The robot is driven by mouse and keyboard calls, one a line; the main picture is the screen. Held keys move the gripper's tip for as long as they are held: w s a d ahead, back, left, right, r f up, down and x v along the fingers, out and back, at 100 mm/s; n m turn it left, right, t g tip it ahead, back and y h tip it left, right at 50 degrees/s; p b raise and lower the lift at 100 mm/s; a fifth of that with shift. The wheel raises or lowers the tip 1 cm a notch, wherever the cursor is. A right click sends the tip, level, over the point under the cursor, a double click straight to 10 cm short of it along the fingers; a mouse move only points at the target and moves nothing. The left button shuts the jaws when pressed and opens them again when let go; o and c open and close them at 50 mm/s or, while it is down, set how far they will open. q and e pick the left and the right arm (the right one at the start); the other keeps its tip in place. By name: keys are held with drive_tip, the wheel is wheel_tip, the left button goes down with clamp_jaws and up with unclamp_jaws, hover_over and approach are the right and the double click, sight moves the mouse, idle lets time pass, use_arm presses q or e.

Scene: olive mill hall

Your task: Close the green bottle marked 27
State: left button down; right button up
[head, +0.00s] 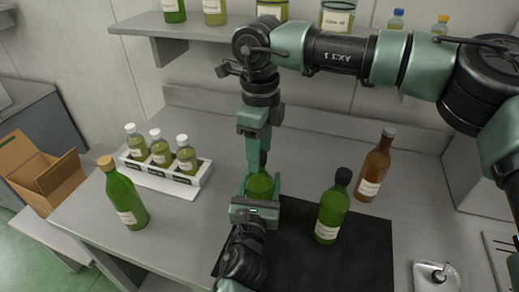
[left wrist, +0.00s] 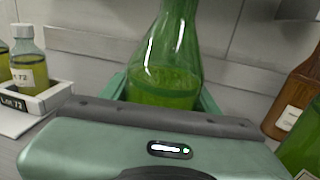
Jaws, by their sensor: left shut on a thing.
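A green bottle (head: 260,186) stands upright at the left edge of a black mat (head: 300,250). My left gripper (head: 256,204) is shut around its body. It also shows in the left wrist view (left wrist: 165,75), its neck running out of the top of the picture. No label or number shows on it. My right gripper (head: 258,150) points down at the bottle's top and hides its mouth. Something small and dark shows at its fingertips, but I cannot tell whether it grips it. A second green bottle (head: 332,208) with a black cap stands on the mat; its label is unreadable.
A brown bottle (head: 376,168) stands behind right. A green bottle with a cork-coloured top (head: 122,195) stands at left. A white rack (head: 205,174) holds several small capped bottles. A metal dish (head: 425,275) lies front right.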

drive_tip(key=shift+r, duration=0.1)
drive_tip(key=shift+r, duration=2.15)
drive_tip(key=shift+c, duration=0.4)
wheel_tip(320, 180, up, 4)
drive_tip(key=n, duration=0.5)
drive_tip(key=shift+f, duration=0.25)
drive_tip(key=shift+f, duration=0.15)
drive_tip(key=shift+f, duration=3.9)
